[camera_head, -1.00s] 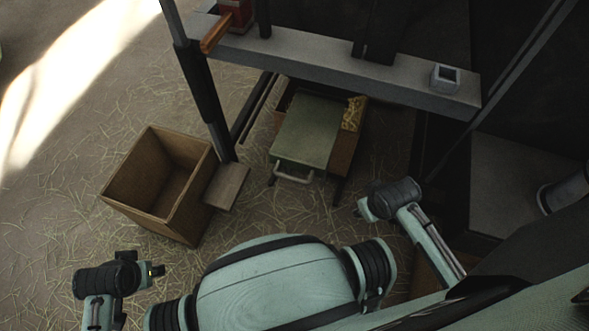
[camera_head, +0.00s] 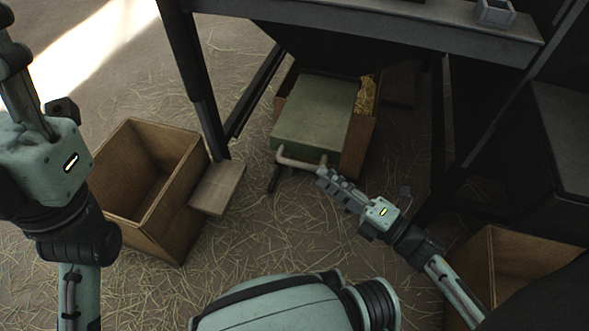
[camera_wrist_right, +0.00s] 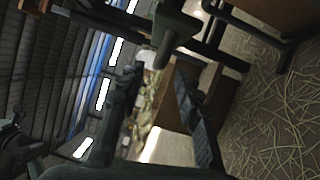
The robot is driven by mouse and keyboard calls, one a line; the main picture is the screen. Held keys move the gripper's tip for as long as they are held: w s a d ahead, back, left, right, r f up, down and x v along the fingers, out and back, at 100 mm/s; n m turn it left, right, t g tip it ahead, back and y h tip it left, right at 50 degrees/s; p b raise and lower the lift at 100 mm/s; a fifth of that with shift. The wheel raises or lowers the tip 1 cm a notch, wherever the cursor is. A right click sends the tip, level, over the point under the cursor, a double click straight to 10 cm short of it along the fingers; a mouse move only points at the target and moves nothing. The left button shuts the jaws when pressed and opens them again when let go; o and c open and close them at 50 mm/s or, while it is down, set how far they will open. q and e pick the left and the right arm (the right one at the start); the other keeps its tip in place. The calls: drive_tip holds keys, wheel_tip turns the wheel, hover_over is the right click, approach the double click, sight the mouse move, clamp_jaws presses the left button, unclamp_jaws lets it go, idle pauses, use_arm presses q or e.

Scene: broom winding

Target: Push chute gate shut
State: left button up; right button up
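The chute gate (camera_head: 312,112) is a flat grey-green panel under the beam, with a pale bar handle (camera_head: 296,162) at its near edge. It lies over a wooden chute box (camera_head: 358,145) with straw showing at its right side. My right gripper (camera_head: 322,174) is at the right end of the handle; I cannot tell whether it touches. In the right wrist view its two dark fingers (camera_wrist_right: 155,80) stand apart, with a grey-green part (camera_wrist_right: 168,38) just beyond the tips. My left gripper (camera_head: 18,65) is raised at the left edge, away from the gate; its fingers are partly cut off.
An open wooden box (camera_head: 135,215) with a small ledge (camera_head: 217,187) stands at left, and another wooden box (camera_head: 515,262) at lower right. Dark posts (camera_head: 200,85) and a grey beam (camera_head: 400,28) frame the chute.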

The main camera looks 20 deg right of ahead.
sight(300, 163)
drive_tip(key=shift+n+y, duration=0.3)
drive_tip(key=shift+y, duration=0.1)
drive_tip(key=x, duration=0.4)
drive_tip(key=b+x, duration=0.1)
drive_tip(key=x, duration=0.2)
drive_tip(key=shift+w+a+f, duration=0.1)
drive_tip(key=shift+w+a, duration=0.05)
drive_tip(key=shift+a, duration=0.3)
drive_tip(key=shift+c, duration=0.5)
clamp_jaws()
